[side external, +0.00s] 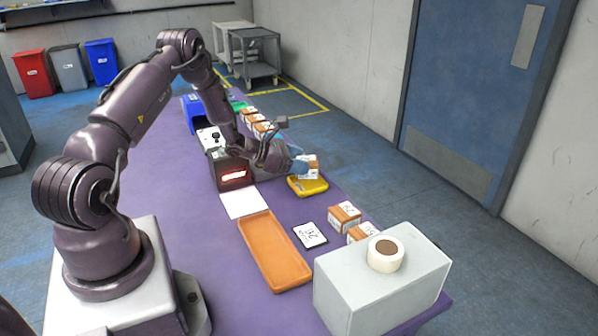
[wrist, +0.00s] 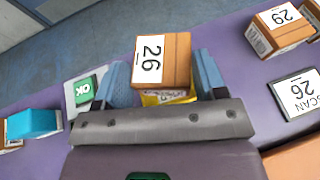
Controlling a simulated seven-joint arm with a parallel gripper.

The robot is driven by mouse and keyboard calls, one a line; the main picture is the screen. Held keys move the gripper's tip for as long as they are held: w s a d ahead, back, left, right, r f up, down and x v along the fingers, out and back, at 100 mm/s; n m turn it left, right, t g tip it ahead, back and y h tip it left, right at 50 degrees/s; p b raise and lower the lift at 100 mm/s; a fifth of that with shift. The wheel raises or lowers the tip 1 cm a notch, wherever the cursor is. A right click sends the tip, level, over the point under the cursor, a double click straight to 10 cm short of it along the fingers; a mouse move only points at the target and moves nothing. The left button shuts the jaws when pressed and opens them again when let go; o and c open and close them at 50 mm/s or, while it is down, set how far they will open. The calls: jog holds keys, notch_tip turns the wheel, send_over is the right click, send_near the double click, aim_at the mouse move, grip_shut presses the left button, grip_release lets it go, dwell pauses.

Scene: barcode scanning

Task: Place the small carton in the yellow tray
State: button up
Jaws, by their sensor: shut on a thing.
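The small carton (wrist: 177,58) is brown with a white label reading 26. In the wrist view it sits between the two blue fingers of my gripper (wrist: 163,80), which is shut on it. In the side view the carton (side external: 309,167) is at the end of my gripper (side external: 303,166), just above the yellow tray (side external: 308,188). The yellow tray also shows in the wrist view (wrist: 154,98), mostly hidden behind the carton and the gripper. I cannot tell whether the carton touches the tray.
A scanner box with a red-lit window (side external: 233,177) stands left of the tray. An orange tray (side external: 272,252), a card reading SCAN 26 (side external: 310,235) and other cartons (side external: 344,216) lie nearer. A grey box (side external: 385,285) with a tape roll (side external: 385,254) stands at the near right.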

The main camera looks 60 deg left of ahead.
jog(key=shift+w+a+f, duration=0.1)
jog(key=shift+w+f, duration=0.1)
jog(key=shift+f, duration=0.15)
jog(key=shift+w+f, duration=0.1)
jog(key=shift+f, duration=1.45)
jog(key=o, duration=1)
jog(key=shift+f, duration=0.15)
